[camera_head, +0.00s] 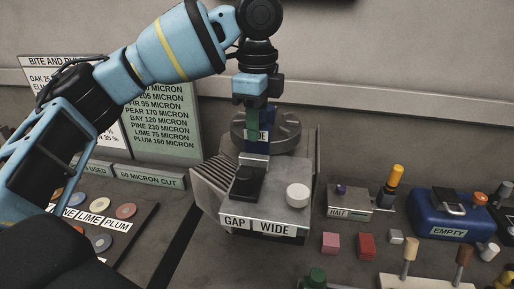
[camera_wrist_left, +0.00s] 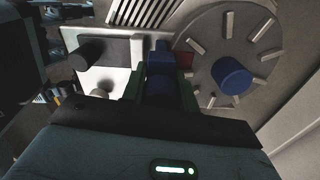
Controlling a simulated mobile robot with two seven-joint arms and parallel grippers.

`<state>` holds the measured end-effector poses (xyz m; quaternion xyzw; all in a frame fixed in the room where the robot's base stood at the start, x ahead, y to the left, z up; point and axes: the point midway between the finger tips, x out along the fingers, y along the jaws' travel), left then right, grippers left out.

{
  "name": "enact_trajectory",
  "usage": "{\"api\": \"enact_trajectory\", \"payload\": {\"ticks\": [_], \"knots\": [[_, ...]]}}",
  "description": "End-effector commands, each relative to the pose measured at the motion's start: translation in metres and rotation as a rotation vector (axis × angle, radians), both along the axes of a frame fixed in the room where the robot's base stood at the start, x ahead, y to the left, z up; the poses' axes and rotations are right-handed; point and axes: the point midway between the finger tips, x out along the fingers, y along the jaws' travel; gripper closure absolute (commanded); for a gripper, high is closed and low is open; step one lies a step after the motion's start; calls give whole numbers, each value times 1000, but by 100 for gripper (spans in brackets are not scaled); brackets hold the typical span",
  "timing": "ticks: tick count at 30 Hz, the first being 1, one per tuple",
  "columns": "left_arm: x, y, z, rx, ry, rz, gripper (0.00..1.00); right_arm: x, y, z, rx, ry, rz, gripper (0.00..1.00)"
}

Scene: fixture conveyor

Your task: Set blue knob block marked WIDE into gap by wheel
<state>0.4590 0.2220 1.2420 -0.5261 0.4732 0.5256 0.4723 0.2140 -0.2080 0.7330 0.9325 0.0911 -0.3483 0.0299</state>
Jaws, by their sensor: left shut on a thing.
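My left gripper (camera_head: 256,115) is shut on a blue block (camera_head: 263,141) with a white label, partly covered by the green finger, of which "DE" can be read. In the left wrist view the block (camera_wrist_left: 160,72) sits between the green fingers. The grey ribbed wheel (camera_head: 289,133) stands right behind the block; in the wrist view it shows a blue hub (camera_wrist_left: 232,75). The block is held at the fixture (camera_head: 270,212), whose front label reads "GAP WIDE". I cannot tell whether the block touches the fixture, and its lower end and the gap are hidden. My right gripper is not in view.
The fixture's top carries a black piece (camera_head: 246,183) and a white round knob (camera_head: 298,194). To the right are a "HALF" box (camera_head: 350,203), a blue "EMPTY" case (camera_head: 440,217), and small pink and red cubes. A disc tray (camera_head: 120,240) lies left.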

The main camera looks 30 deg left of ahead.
Motion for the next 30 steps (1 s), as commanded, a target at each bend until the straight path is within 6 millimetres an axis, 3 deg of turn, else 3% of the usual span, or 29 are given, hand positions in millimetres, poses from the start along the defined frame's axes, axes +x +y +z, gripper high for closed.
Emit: {"api": "enact_trajectory", "payload": {"ticks": [30], "knots": [[0, 0, -7, 0, 1, 0, 100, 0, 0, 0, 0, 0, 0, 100]]}}
